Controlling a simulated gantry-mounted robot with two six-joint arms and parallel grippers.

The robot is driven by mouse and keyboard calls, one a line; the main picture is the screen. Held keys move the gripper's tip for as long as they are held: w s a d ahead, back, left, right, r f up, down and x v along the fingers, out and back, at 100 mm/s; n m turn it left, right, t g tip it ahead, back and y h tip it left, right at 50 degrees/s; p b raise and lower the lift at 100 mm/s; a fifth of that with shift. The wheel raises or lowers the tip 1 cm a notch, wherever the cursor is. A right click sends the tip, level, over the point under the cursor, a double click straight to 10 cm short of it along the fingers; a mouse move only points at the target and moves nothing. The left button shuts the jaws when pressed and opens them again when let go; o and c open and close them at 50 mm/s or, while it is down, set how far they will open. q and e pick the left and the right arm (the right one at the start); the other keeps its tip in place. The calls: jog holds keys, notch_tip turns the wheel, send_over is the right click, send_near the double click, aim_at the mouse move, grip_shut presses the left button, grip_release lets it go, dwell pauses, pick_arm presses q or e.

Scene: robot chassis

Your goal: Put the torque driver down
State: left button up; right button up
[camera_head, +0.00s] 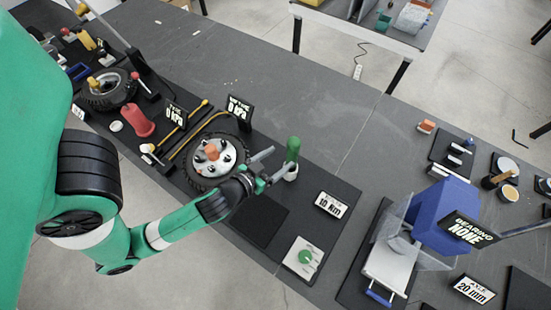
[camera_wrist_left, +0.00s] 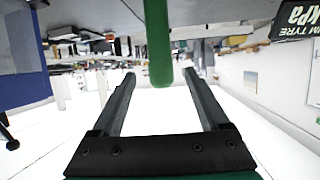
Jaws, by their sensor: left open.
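The torque driver, with a green handle (camera_head: 292,150), stands upright in a small white holder (camera_head: 291,173) near the middle of the bench. My left gripper (camera_head: 277,163) is just to its left, with its fingers pointing at it. In the left wrist view the green handle (camera_wrist_left: 158,42) comes down from the top edge, and its end lies in line with the gap between my open left fingers (camera_wrist_left: 158,78). Clear space shows on both sides of the handle, so the fingers appear not to touch it. My right gripper is not in view.
A wheel (camera_head: 213,154) lies beside my left wrist. A kPa sign (camera_head: 240,108) stands behind. A blue machine (camera_head: 440,207) stands further right.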

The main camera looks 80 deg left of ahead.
pick_arm(q)
jog(key=shift+s+d+r, duration=0.2)
jog(key=shift+s, duration=0.15)
jog(key=shift+w, duration=0.1)
jog(key=w+d+r+m+t+h, duration=0.1)
jog(key=w+d+r+t, duration=0.25)
jog(key=w+r, duration=0.65)
jog(key=w+d+r+m+t+h, duration=0.15)
jog(key=w+r+t, duration=0.4)
jog(key=r, duration=0.85)
jog(key=s+d+r+m+t+h, duration=0.1)
jog(key=d+r+t+h, duration=0.1)
jog(key=r, duration=0.8)
jog(key=s+d+r+m+t+h, duration=0.1)
jog(key=d+r, duration=0.4)
jog(key=r, duration=0.6)
jog(key=s+d+r+m+t+h, duration=0.1)
jog(key=d+r+m+t+h, duration=0.2)
jog(key=r, duration=0.7)
jog(key=shift+d+r+t+h, duration=0.25)
jog(key=shift+d+t+h, duration=0.35)
jog(key=shift+h, duration=0.25)
